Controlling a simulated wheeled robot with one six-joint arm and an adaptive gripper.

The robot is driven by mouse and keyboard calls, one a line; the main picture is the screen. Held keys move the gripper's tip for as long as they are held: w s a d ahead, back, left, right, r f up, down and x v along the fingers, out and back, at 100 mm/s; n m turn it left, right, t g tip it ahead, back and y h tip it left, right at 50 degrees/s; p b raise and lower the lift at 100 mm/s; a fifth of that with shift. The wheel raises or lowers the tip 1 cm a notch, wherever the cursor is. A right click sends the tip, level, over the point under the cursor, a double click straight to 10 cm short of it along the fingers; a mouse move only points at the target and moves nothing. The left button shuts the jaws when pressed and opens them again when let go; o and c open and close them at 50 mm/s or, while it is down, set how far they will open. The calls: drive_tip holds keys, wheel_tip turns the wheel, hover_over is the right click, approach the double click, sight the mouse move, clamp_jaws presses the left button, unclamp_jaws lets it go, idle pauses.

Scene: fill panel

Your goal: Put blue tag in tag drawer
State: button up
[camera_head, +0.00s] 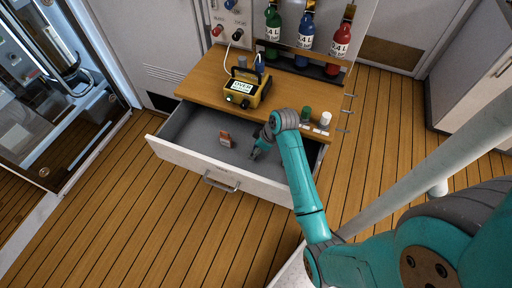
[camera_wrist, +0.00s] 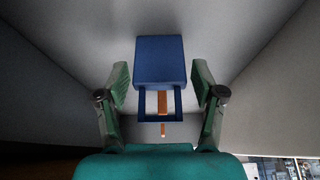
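The blue tag (camera_wrist: 160,60) shows in the wrist view between my two fingers, with an open frame at its lower end. My gripper (camera_wrist: 160,78) has a finger on each side of the tag, with a narrow gap showing at both sides. In the head view my gripper (camera_head: 254,154) is low inside the tag drawer (camera_head: 185,125), which is pulled open. I cannot make out the blue tag in the head view. An orange-brown tag (camera_head: 225,139) is in the drawer, left of my gripper.
The wooden top (camera_head: 205,87) behind the drawer holds a yellow device (camera_head: 246,90), a green cap (camera_head: 306,114) and a white cap (camera_head: 325,118). Green, blue and red bottles stand in a rack behind. The left part of the drawer is clear.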

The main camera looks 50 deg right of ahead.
drive_tip(key=shift+r, duration=0.1)
drive_tip(key=v, duration=1.2)
drive_tip(key=shift+d, duration=0.1)
idle(0.5)
